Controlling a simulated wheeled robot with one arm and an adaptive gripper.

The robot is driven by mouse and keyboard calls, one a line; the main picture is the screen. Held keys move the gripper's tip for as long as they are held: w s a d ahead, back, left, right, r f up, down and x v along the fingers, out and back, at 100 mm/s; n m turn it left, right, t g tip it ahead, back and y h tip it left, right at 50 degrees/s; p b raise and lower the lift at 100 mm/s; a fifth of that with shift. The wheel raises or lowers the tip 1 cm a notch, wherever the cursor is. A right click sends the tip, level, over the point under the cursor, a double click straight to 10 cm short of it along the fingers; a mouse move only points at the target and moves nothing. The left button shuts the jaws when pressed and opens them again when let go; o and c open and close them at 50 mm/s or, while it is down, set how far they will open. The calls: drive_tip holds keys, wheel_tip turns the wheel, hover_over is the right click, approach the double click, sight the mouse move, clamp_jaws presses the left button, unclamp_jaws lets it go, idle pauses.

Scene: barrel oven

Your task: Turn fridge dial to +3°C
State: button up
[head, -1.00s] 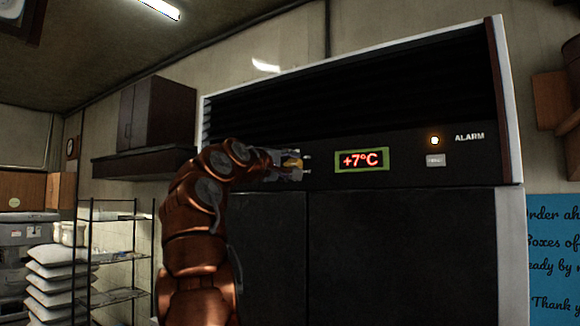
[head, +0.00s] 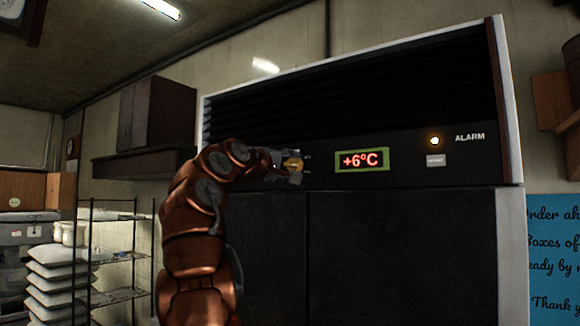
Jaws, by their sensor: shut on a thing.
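The fridge (head: 400,245) is tall and dark, with a black control panel above its doors. The red display (head: 362,160) in a green frame reads +6°C. My gripper (head: 293,165) is at the panel just left of the display, shut on the fridge dial (head: 292,164). Only a small yellowish part of the dial shows between the fingers; the rest is hidden by them.
A lit amber alarm lamp (head: 434,141) and a small pale button (head: 435,161) are on the panel to the right. A wall cabinet (head: 155,115) and a wire shelf (head: 115,255) stand to the left, beside stacked white sacks (head: 55,275).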

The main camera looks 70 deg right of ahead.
drive_tip(key=shift+d+f+m+g, duration=0.1)
drive_tip(key=shift+f+m+g, duration=0.05)
drive_tip(key=shift+m, duration=0.5)
drive_tip(key=shift+d+f+m+g, duration=0.1)
drive_tip(key=shift+m+g, duration=0.05)
drive_tip(key=shift+m, duration=0.5)
idle(0.4)
drive_tip(key=shift+a+m+y+p, duration=0.1)
drive_tip(key=shift+m+y+p, duration=0.2)
drive_tip(key=shift+m+p, duration=0.5)
drive_tip(key=shift+m, duration=0.4)
drive_tip(key=o, duration=0.9)
drive_tip(key=shift+o, duration=1.2)
drive_tip(key=shift+r, duration=0.15)
drive_tip(key=shift+a, duration=0.15)
